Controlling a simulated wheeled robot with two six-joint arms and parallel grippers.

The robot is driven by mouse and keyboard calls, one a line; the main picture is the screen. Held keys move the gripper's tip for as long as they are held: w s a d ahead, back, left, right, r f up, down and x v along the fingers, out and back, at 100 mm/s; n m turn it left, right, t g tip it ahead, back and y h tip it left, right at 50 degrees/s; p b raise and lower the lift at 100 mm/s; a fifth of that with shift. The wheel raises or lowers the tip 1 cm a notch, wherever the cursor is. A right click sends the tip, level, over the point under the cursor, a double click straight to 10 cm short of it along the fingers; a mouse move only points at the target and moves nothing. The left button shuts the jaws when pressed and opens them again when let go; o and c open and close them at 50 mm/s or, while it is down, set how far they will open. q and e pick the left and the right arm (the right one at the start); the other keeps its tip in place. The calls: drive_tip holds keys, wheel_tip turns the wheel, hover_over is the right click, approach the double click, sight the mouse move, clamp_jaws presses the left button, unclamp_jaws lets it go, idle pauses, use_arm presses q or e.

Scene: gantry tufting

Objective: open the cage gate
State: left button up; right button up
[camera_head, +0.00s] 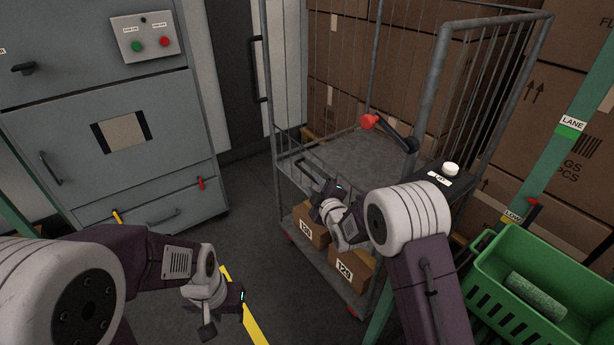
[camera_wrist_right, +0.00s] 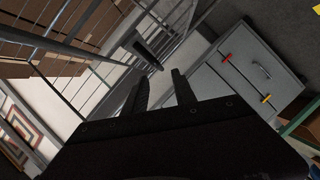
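The wire roll cage (camera_head: 277,150) stands in the middle of the head view, with grey tubular posts and thin bars. I cannot tell which bars form the gate. My right gripper (camera_head: 312,172) is in front of the cage at about deck height. In the right wrist view it (camera_wrist_right: 157,86) is open with nothing between its fingers; a dark handle (camera_wrist_right: 147,52) on a bar lies beyond the fingertips. My left gripper (camera_head: 220,313) hangs low at left, away from the cage.
Cardboard boxes (camera_head: 308,228) sit on the cage's lower level. A grey cabinet (camera_head: 110,205) with a button panel (camera_head: 146,37) stands left. A green crate (camera_head: 490,305) is at lower right, near a green post (camera_head: 545,160). Floor between cabinet and cage is clear.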

sight(307, 172)
drive_tip(key=b+x, duration=0.2)
drive_tip(key=x, duration=0.5)
drive_tip(key=shift+w+a+f, duration=0.1)
drive_tip(key=shift+w+f, duration=0.05)
drive_tip(key=shift+w, duration=0.2)
drive_tip(key=shift+w+a, duration=0.2)
drive_tip(key=shift+w, duration=0.45)
clamp_jaws()
idle(0.6)
